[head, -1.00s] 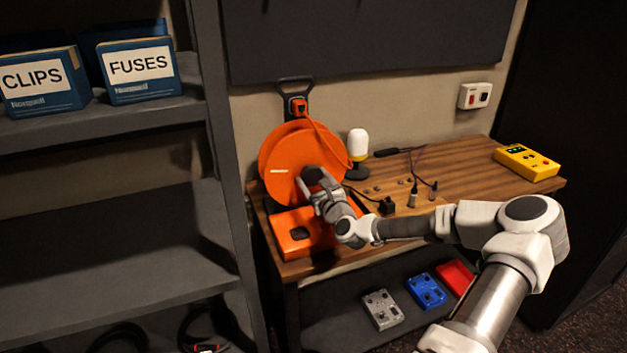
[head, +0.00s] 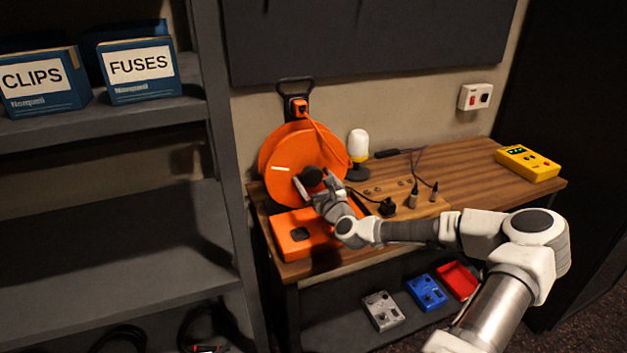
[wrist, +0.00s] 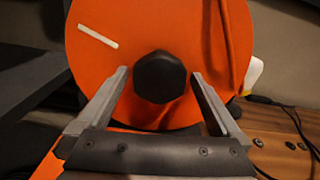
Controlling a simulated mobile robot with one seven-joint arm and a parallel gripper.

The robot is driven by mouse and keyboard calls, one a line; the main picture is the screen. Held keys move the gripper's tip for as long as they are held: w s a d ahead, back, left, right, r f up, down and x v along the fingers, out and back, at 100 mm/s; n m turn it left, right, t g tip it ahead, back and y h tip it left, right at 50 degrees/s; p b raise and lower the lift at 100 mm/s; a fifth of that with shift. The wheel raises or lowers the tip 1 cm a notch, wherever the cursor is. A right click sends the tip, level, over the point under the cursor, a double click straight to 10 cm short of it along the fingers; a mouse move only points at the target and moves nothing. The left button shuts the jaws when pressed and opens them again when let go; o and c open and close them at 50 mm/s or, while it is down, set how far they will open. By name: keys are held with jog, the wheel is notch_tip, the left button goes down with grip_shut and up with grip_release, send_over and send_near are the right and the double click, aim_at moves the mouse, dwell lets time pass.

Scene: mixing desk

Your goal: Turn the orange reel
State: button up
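The orange reel (head: 290,160) stands upright at the left end of the wooden desk, with a white mark (wrist: 98,36) on its face at the upper left. It also fills much of the wrist view (wrist: 200,60). A black knob (wrist: 160,77) sits at its middle and also shows in the head view (head: 311,177). My gripper (wrist: 160,75) is open, its two grey fingers spread on either side of the knob with a gap on both sides. In the head view my gripper (head: 313,187) is in front of the reel, just at the knob.
An orange box (head: 318,240) lies in front of the reel. A white-topped lamp (head: 358,145), black plugs (head: 388,207) and a yellow meter (head: 528,163) are on the desk. A grey shelf (head: 100,250) stands close on the left.

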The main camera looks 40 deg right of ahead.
jog(key=v, duration=1.7)
jog(key=shift+s, duration=0.25)
jog(key=shift+f, duration=0.15)
notch_tip(320, 180, down, 5)
jog(key=a+n+g, duration=0.1)
jog(key=a+n, duration=0.1)
jog(key=n, duration=0.2)
notch_tip(320, 180, up, 6)
jog(key=d+n+t, duration=0.1)
jog(key=d+n, duration=0.1)
jog(key=n, duration=0.4)
jog(key=b+x, duration=0.1)
jog(key=x, duration=1.6)
jog(key=shift+w+a+f, duration=0.1)
jog(key=shift+w+f, duration=0.05)
jog(key=shift+w, duration=0.25)
grip_shut()
